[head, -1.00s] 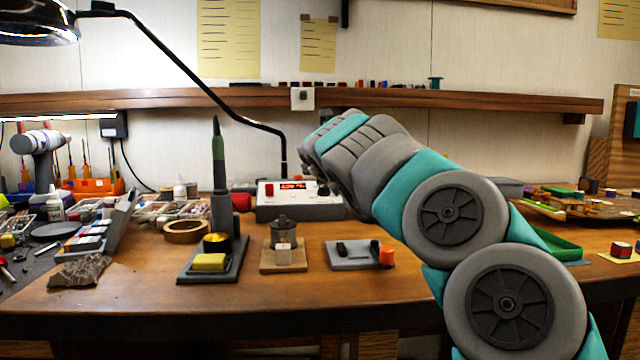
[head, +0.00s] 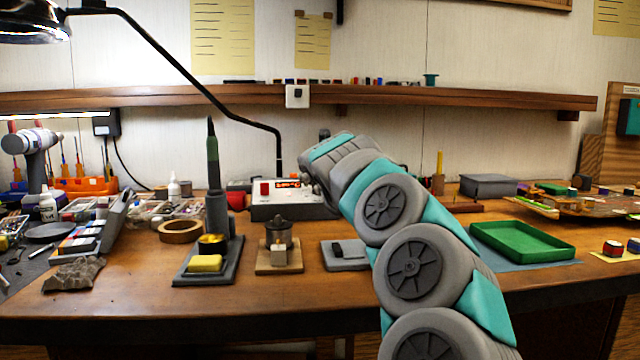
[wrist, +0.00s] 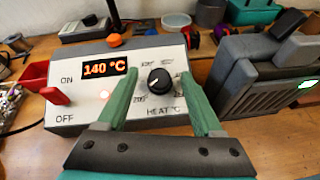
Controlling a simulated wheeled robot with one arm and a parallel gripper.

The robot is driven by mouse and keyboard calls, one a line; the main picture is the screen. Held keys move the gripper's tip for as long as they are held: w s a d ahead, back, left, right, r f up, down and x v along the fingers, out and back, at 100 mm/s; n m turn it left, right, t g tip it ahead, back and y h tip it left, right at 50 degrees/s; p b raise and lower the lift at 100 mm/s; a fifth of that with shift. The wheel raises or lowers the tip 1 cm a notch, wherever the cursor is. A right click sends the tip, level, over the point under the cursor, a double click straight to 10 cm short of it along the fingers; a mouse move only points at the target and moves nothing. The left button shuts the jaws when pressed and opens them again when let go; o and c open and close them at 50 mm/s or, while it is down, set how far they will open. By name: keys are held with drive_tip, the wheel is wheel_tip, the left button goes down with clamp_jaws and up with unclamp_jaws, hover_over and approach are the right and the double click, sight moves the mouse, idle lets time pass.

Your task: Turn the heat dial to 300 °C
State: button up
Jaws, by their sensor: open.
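The soldering station (wrist: 75,118) is a pale box with a red-lit display (wrist: 108,69) reading 140 °C. Its black heat dial (wrist: 160,80) sits on the sloped front panel above the words HEAT °C. Small numbers ring the dial, partly hidden and too blurred to read surely. In the wrist view my gripper (wrist: 160,72) is open, with one green finger on each side of the dial. I cannot tell whether either finger touches it. In the head view the station (head: 285,212) stands at the back of the bench, and my arm hides its right end and the dial.
A red switch lever (wrist: 55,96) is left of the dial, by ON and OFF. A grey vented box (wrist: 262,85) stands close on the right. In the head view, the iron in its stand (head: 213,165) and a lamp arm (head: 200,80) are to the left.

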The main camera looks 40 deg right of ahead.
drive_tip(key=shift+c, duration=0.4)
clamp_jaws()
